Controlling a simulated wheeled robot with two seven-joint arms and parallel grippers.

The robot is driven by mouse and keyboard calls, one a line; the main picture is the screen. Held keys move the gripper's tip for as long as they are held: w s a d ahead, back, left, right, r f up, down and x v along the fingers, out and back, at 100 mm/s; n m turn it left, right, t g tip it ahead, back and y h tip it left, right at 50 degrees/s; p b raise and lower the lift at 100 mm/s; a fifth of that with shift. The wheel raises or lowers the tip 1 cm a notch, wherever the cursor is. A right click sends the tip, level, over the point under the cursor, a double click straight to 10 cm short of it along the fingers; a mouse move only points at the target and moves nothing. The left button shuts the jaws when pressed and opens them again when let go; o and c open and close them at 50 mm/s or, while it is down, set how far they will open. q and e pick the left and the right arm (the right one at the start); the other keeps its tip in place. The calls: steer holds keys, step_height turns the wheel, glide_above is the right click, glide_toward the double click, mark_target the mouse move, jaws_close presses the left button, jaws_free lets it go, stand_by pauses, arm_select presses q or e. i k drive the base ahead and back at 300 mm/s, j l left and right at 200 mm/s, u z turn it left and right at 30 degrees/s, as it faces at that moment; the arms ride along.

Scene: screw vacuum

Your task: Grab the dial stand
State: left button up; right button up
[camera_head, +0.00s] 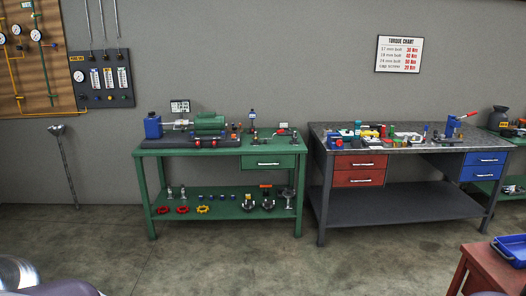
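I cannot make out a dial stand for certain; the small items are too tiny to tell apart. Several small tools and parts stand on the green bench (215,151), around a green motor-like machine (209,122). More small coloured items lie on the grey workbench (318,131) to its right. Neither of my grippers is in view.
A red table with a blue tray (512,250) is at the lower right. The concrete floor before the benches is clear.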

mark_target(252, 116)
steer(key=i, duration=3.65)
